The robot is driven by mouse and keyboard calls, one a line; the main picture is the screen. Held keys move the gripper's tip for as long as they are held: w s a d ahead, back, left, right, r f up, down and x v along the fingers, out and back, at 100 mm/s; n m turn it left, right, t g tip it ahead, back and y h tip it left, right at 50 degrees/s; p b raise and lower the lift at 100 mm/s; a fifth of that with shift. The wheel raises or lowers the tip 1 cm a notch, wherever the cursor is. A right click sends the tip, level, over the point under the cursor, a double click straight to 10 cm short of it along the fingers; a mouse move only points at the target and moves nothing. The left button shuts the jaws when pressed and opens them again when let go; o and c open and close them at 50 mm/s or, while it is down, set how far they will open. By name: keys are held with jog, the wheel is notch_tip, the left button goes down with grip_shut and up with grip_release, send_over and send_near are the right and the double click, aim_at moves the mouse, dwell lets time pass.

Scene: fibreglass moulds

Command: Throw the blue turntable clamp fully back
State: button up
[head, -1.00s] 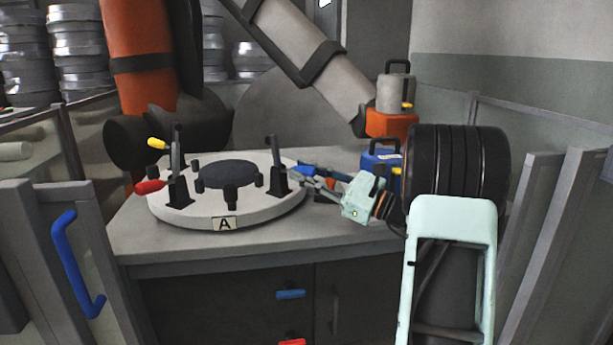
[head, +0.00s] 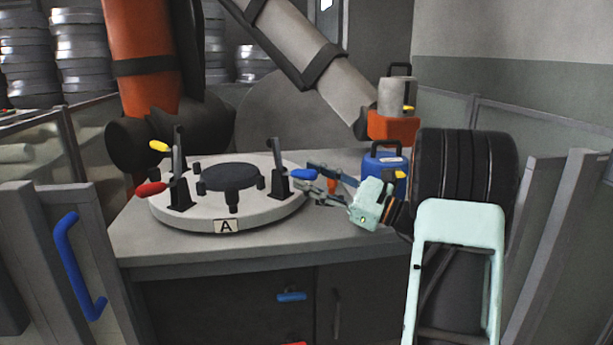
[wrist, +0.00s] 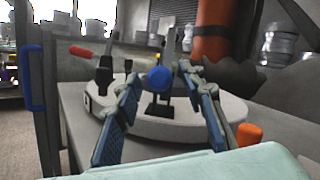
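The round white turntable (head: 228,213) carries a label "A" and stands on the grey bench. The blue clamp (head: 304,174) has its handle pointing right from an upright black bracket at the turntable's right side. In the wrist view the blue handle (wrist: 159,78) shows end-on. My gripper (head: 306,178) is open at the right of the turntable, its fingers pointing left around the handle's end. In the wrist view my gripper (wrist: 158,71) has its fingertips to either side of the handle, with visible gaps. Contact cannot be told.
A yellow handle (head: 159,146) and a red handle (head: 150,189) sit at the turntable's left. An orange object (wrist: 248,136) is close to my right finger in the wrist view. A blue container (head: 384,165) stands behind my gripper. A large orange-and-grey robot arm (head: 138,90) looms behind.

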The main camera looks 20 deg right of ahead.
jog(key=v, duration=1)
jog(key=shift+s+d+f, duration=0.1)
jog(key=shift+s+d, duration=0.05)
jog(key=shift+s, duration=0.05)
